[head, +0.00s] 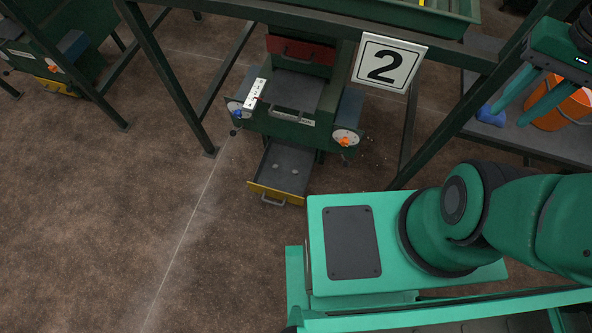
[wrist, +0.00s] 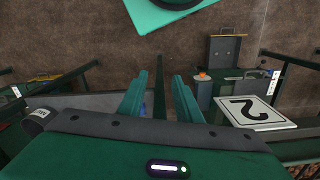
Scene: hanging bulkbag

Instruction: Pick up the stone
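Two small pale lumps, which look like stones (head: 276,166) (head: 295,170), lie on the floor of an open drawer (head: 277,193) with a yellow front, low on the green machine in the head view. They are too small to make out in the wrist view, where the open drawer (wrist: 222,48) shows at the upper right. My gripper (head: 515,112) is at the far right of the head view, well away from the drawer. Its two green fingers stand apart with nothing between them; the wrist view also shows this gap (wrist: 160,78).
A "2" sign (head: 389,63) hangs on the dark green frame above the machine. Orange (head: 345,142) and blue (head: 237,114) knobs flank the drawer. An orange bucket (head: 562,107) and a blue item (head: 490,116) stand on a grey shelf.

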